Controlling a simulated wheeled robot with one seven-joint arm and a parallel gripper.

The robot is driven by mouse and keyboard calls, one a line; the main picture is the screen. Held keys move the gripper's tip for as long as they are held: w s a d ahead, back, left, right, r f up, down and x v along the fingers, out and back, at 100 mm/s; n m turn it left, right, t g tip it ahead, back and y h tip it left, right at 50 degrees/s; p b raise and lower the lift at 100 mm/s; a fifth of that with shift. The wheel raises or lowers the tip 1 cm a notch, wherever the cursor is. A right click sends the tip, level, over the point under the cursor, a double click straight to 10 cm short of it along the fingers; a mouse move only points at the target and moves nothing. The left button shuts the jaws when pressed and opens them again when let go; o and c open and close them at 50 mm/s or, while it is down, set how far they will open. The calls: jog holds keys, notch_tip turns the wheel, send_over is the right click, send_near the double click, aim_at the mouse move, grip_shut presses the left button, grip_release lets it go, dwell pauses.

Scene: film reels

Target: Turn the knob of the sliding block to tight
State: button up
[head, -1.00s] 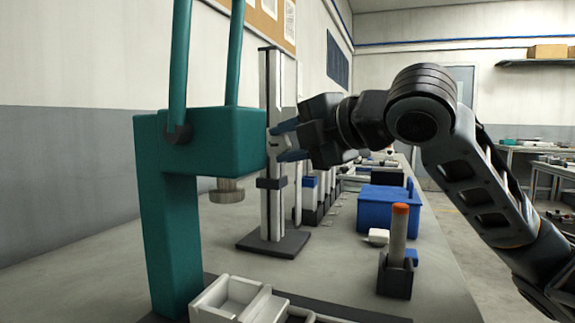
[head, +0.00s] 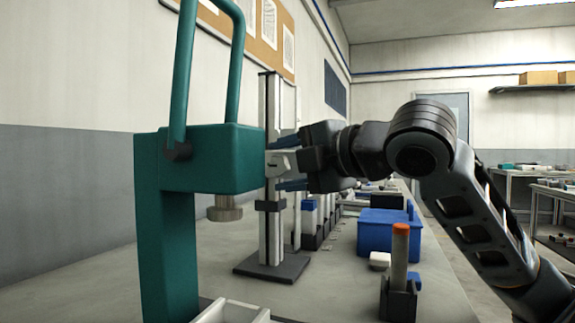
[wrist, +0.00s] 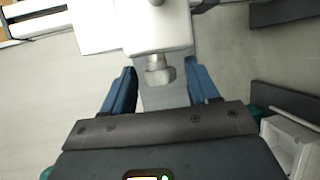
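A pale upright column (head: 271,105) stands on a dark base, with a light grey sliding block (head: 281,160) on it at my gripper's height. In the wrist view the sliding block (wrist: 155,32) is at the top centre, and its small silver knob (wrist: 159,70) points toward me. My gripper (head: 290,164) is open, with its blue fingers one above the other beside the block. In the wrist view the knob lies between the fingertips of my gripper (wrist: 160,76), with a gap on each side. Whether the knob is tight cannot be told.
A green press (head: 210,160) stands close to the left of the column. A blue bin (head: 385,236) and a dark holder with an orange-topped cylinder (head: 399,272) stand to the right on the bench. A white tray (head: 232,312) lies in front.

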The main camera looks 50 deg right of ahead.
aim_at(288, 168)
jog(key=s, duration=0.2)
jog(key=shift+s+r+p, duration=0.3)
jog(key=shift+s, duration=0.05)
jog(key=b, duration=0.3)
jog(key=shift+s+f, duration=0.35)
jog(key=shift+s+r+b, duration=0.1)
jog(key=shift+s+b, duration=0.45)
jog(key=shift+b, duration=0.45)
jog(key=s+b, duration=0.1)
jog(key=s+r+b, duration=0.1)
jog(key=s, duration=0.1)
jog(key=shift+s+r, duration=0.1)
